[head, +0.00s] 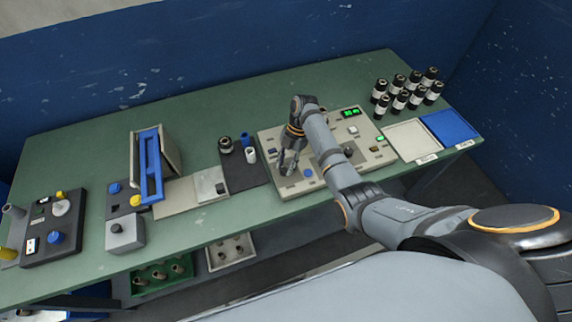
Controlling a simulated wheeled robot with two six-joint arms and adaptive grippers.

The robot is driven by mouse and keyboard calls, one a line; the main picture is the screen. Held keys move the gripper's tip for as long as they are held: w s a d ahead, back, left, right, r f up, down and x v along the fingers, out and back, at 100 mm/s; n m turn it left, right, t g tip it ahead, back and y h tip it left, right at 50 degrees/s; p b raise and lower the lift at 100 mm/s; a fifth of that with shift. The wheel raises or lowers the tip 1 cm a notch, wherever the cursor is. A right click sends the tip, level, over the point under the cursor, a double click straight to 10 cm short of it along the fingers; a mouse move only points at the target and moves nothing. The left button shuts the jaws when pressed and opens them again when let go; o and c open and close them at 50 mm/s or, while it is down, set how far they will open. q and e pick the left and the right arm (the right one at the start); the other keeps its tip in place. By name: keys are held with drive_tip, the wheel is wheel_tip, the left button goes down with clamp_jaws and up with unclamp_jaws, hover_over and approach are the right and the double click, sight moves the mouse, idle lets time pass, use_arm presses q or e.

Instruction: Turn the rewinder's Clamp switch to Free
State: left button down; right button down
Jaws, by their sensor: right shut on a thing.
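A beige control panel (376,158) lies on the green table right of centre, with green displays, a blue button, a dark knob and small switches. Its labels are too small to read, so I cannot tell which control is the Clamp switch. My right gripper (288,170) reaches down onto the left part of this panel. It is shut on a small control there, which its fingers hide. I cannot see which way that control points. My left gripper is not in view.
Left of the panel are a dark mat (242,167) with small cylinders, a blue-framed upright unit (150,165) and a dark box with knobs (72,232). Several black-and-white rolls stand behind a white tray (408,139) and a blue tray (449,127) at right. The back of the table is clear.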

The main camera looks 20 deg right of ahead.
idle(0.4)
drive_tip(key=c, duration=1)
unclamp_jaws()
drive_tip(key=shift+r, duration=0.1)
drive_tip(key=v, duration=0.7)
drive_tip(key=shift+r, duration=0.2)
drive_tip(key=shift+w, duration=0.1)
